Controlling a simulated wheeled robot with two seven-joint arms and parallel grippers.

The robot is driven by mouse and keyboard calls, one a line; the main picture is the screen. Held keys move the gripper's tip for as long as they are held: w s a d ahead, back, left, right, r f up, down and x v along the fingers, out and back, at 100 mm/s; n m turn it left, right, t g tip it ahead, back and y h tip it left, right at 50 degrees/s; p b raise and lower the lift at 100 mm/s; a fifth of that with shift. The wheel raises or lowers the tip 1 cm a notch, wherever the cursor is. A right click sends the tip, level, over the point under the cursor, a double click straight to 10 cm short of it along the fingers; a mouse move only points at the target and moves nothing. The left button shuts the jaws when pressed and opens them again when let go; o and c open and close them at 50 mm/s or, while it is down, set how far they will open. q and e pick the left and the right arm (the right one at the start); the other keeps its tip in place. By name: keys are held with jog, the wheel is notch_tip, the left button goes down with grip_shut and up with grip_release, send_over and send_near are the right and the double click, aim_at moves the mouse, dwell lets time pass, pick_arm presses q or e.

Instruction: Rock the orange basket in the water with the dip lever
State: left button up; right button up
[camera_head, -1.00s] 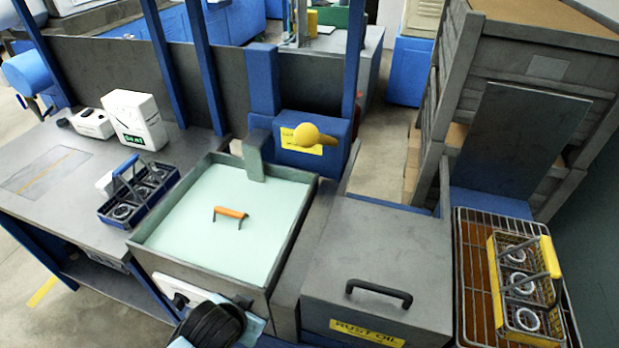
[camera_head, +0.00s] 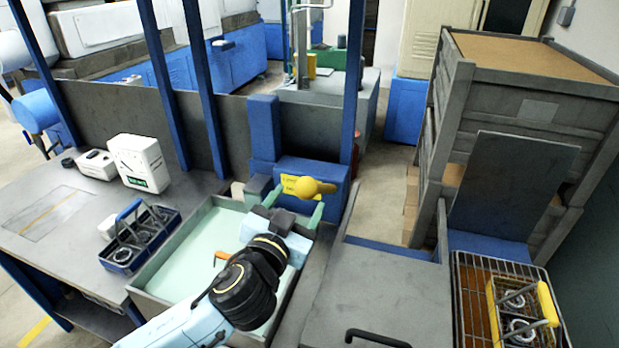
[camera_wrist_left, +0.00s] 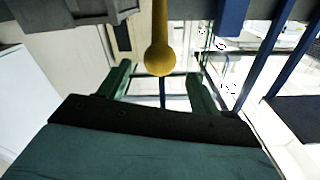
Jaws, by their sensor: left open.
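The dip lever has a yellow ball knob (camera_head: 306,188) on a blue housing (camera_head: 326,173) behind the water tank. My left gripper (camera_head: 293,204) is open, its green fingers spread on either side near the knob. In the left wrist view, the knob (camera_wrist_left: 160,58) shows between and just beyond the tips of the left gripper (camera_wrist_left: 160,82), with no grip on it. The orange basket's handle (camera_head: 221,257) shows at the surface of the pale green water (camera_head: 190,262), partly hidden by my left arm; its body is hidden under the water. My right gripper is not in view.
A blue basket with rings (camera_head: 140,238) stands on the bench left of the tank (camera_head: 160,279). A grey-lidded box (camera_head: 385,290) is right of it. A yellow-handled basket (camera_head: 520,315) sits on a wire rack (camera_head: 470,275). Blue posts (camera_head: 355,80) rise behind the tank.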

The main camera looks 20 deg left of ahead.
aim_at(309, 182)
pick_arm(q)
jog(key=w+p, duration=0.1)
jog(key=w, duration=0.6)
jog(key=shift+w+d, duration=0.2)
